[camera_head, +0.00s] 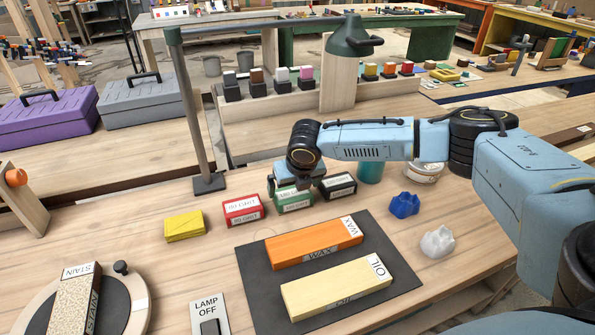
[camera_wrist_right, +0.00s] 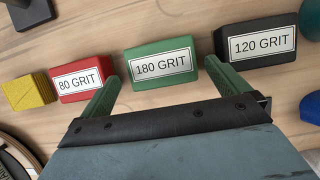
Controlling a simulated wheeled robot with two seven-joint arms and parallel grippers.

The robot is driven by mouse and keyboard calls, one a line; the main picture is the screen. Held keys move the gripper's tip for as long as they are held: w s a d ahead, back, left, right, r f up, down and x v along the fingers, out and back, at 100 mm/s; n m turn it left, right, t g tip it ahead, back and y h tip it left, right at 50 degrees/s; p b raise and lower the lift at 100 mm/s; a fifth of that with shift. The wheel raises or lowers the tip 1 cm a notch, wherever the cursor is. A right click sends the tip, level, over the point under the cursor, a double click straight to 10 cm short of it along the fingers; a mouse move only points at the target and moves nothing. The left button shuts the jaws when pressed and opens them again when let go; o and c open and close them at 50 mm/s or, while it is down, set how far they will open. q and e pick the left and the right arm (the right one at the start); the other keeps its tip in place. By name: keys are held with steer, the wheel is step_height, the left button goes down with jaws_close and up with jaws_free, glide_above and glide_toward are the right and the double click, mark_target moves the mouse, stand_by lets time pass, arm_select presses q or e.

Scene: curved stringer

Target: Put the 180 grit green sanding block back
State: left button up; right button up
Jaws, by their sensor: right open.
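The green 180 grit sanding block (camera_head: 294,201) sits on the wooden bench between the red 80 grit block (camera_head: 243,211) and the black 120 grit block (camera_head: 338,187). My right gripper (camera_head: 293,184) is just above and behind it in the head view, partly covering its top. In the right wrist view, the green block (camera_wrist_right: 162,64) shows its 180 GRIT label. The right gripper's two green fingers (camera_wrist_right: 161,77) are spread, with nothing held between them. Their tips are near the block's two ends; I cannot tell if they touch. My left gripper is not visible.
A yellow block (camera_head: 184,226) is left of the row. In front, a dark mat (camera_head: 257,296) bears orange WAX and pale OIL boards. Blue (camera_head: 404,205) and white (camera_head: 438,241) lumps lie right. A lamp post (camera_head: 191,110) stands behind. Bare bench lies between yellow block and LAMP OFF switch (camera_head: 208,314).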

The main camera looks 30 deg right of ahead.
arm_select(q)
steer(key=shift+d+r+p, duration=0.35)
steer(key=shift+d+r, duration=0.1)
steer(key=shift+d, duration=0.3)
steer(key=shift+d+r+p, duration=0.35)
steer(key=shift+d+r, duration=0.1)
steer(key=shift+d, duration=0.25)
arm_select(e)
steer(key=v, duration=0.7)
steer(key=shift+r, duration=0.3)
